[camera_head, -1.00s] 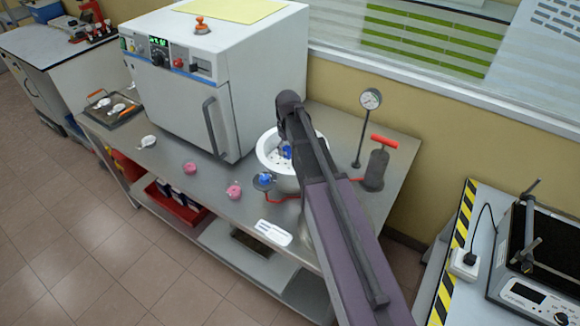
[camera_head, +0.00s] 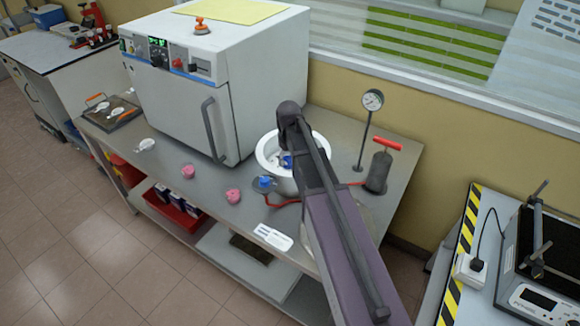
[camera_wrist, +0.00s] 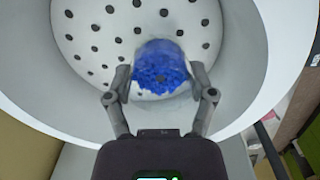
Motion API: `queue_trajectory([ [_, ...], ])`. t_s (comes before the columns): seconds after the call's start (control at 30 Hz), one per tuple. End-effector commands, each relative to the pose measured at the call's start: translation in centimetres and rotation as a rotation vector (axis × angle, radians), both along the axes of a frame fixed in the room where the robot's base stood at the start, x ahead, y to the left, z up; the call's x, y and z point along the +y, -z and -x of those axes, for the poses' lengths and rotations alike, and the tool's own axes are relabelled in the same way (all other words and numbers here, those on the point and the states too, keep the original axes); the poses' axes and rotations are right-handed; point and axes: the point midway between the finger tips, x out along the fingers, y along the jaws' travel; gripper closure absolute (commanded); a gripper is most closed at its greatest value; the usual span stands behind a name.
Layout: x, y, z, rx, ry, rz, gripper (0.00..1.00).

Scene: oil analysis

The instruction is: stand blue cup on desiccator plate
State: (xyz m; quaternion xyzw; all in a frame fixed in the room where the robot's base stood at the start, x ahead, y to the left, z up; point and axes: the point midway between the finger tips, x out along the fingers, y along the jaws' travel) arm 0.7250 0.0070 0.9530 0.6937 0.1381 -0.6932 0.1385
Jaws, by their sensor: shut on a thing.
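The blue cup (camera_wrist: 160,66) is between the two fingers of my gripper (camera_wrist: 160,78), which is shut on it. The cup is inside the white desiccator bowl, in front of the perforated white plate (camera_wrist: 95,50) in the wrist view. I cannot tell whether its base touches the plate. In the head view, my arm partly covers the desiccator (camera_head: 268,158), and a bit of the blue cup (camera_head: 286,161) shows inside the rim. My fingertips are mostly hidden there.
Two pink cups (camera_head: 233,196) (camera_head: 188,172) stand on the steel bench (camera_head: 205,205). The white oven (camera_head: 200,75) is left; a gauge (camera_head: 372,100) and a red-handled pump (camera_head: 379,168) are right.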

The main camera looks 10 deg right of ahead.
Motion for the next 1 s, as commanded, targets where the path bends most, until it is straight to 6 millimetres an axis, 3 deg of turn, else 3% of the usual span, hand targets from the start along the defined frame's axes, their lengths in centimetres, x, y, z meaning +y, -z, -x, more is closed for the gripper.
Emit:
queue_trajectory([
  [0.3,0.0,2.8,0.0,0.000,0.001,0.000,0.77],
  [0.93,-0.1,3.5,0.0,0.000,0.001,0.000,0.77],
  [0.97,-0.1,3.4,0.0,0.000,0.001,0.000,0.26],
  [1.0,-0.1,3.4,0.0,0.000,0.001,0.000,0.14],
])
